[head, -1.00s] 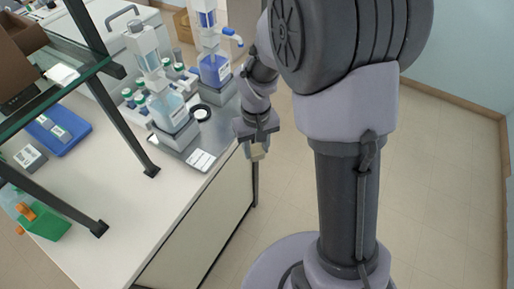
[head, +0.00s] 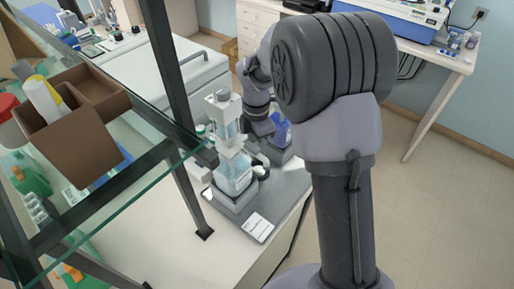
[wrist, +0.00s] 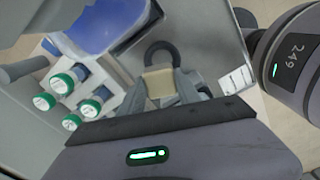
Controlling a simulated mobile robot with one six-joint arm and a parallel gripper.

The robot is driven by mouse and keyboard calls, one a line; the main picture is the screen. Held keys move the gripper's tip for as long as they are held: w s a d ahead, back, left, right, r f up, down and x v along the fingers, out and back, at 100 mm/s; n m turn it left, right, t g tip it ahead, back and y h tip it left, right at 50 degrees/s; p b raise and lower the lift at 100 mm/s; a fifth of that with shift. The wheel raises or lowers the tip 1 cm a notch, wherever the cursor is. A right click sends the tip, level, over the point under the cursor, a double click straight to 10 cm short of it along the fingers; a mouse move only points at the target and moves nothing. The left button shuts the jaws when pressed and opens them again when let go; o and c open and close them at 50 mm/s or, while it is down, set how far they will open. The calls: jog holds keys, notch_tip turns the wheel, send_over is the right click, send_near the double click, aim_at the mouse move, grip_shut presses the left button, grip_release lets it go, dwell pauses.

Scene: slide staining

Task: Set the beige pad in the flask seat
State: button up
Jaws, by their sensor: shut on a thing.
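The beige pad (wrist: 159,83) is held between the fingers of my gripper (wrist: 162,90) in the wrist view. The gripper is shut on it, above the grey tray. A dark ring (wrist: 162,48), which looks like the flask seat, lies just beyond the pad in that view. The pad overlaps the ring's near side, and I cannot tell whether they touch. In the head view my gripper (head: 262,140) is over the tray between the two dispenser bottles. The pad cannot be made out there.
A clear dispenser bottle (head: 233,172) stands close left of the gripper and a blue-filled one (head: 281,132) close right. Green-capped vials (wrist: 78,78) stand left in the wrist view. A white card (head: 257,227) lies at the tray's front. A glass shelf (head: 110,190) is at left.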

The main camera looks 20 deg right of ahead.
jog(key=f+b, duration=0.6)
jog(key=shift+s+d+f, duration=0.1)
jog(key=shift+s+d, duration=0.1)
jog(key=shift+s, duration=0.1)
jog(key=shift+f+b, duration=0.25)
jog(key=shift+b, duration=0.3)
jog(key=shift+f, duration=0.4)
jog(key=o, duration=1.4)
notch_tip(320, 180, up, 18)
jog(key=p, duration=0.7)
jog(key=shift+f+p, duration=0.25)
jog(key=shift+p, duration=0.1)
